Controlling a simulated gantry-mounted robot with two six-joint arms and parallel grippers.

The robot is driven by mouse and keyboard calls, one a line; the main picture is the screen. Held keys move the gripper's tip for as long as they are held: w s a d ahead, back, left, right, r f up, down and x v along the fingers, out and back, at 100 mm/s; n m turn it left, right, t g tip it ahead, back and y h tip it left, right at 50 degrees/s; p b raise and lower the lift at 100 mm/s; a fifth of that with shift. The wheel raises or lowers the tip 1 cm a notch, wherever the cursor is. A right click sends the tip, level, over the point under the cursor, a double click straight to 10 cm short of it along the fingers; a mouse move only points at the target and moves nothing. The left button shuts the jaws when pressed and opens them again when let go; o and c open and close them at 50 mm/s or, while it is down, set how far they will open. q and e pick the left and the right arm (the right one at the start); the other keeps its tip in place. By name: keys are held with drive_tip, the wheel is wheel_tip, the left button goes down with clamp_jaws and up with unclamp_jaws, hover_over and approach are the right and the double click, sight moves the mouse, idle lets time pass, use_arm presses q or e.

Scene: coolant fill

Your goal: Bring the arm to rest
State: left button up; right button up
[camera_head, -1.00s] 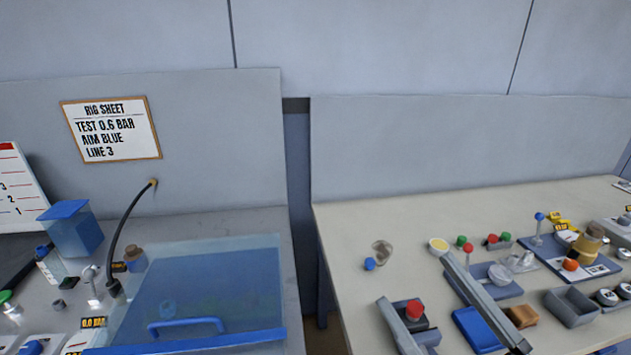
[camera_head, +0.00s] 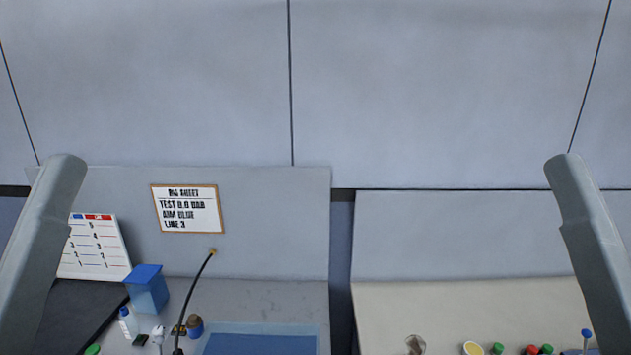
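My two grey arms rise at the left and right sides of the head view. Only their upper links show, with rounded tops at about the same height. Both grippers are out of the picture, so what they hold is hidden. The rig sheet (camera_head: 188,209) hangs on the grey panel behind the left bench. Its text, partly blurred, appears to read test 0.6 bar, aim blue, line 3.
The left bench carries a blue-lidded container (camera_head: 147,291), a white chart board (camera_head: 95,247), a dark hose (camera_head: 194,298) and a blue transparent cover (camera_head: 260,343). The right bench (camera_head: 450,310) shows a yellow-topped cup (camera_head: 473,348) and coloured knobs at its cut-off front. A gap separates the benches.

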use_arm(q)
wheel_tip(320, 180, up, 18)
drive_tip(key=p, duration=1.4)
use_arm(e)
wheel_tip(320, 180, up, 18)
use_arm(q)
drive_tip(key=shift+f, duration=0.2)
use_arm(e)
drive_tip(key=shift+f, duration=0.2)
